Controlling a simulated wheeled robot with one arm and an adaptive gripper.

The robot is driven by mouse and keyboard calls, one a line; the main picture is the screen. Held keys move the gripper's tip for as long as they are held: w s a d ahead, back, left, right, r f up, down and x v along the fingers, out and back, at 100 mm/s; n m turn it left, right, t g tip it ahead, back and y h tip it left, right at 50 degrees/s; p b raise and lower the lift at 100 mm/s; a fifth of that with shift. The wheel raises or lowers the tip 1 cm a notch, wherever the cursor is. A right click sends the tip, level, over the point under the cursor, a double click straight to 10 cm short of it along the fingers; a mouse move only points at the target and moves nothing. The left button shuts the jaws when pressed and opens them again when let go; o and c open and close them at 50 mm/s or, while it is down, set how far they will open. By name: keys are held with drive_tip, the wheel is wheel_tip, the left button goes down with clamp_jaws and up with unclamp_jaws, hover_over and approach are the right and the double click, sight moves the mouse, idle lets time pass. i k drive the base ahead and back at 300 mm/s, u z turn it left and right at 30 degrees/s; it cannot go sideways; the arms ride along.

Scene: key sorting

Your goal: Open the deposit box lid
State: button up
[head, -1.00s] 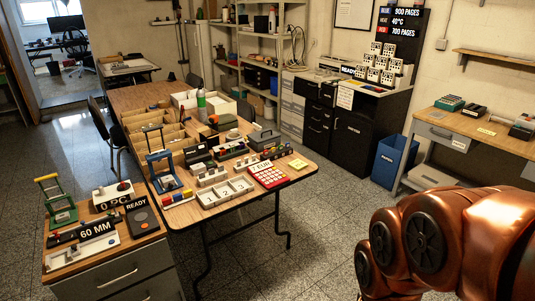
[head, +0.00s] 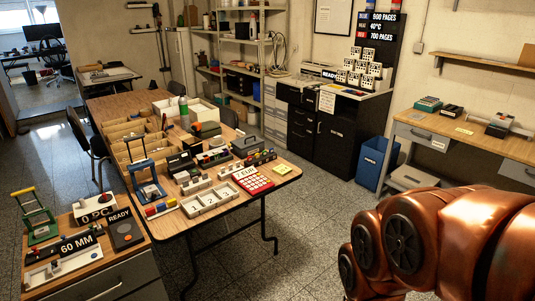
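A dark grey box with a handle on top (head: 252,144) stands near the back right of the long wooden table (head: 240,213). It looks like the deposit box, but it is too small to be sure. Its lid appears shut. My gripper is out of view; only my copper-coloured arm links show at the lower right, well apart from the table.
A red keypad (head: 251,181) and a tray with numbered compartments (head: 209,200) lie near the grey box. A blue bin (head: 376,163) and a desk (head: 465,135) stand at the right. The speckled floor (head: 305,235) between table and arm is clear.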

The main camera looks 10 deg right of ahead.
sight(242, 143)
drive_tip(key=u, duration=0.35)
drive_tip(key=i, duration=2.25)
drive_tip(key=u, duration=0.2)
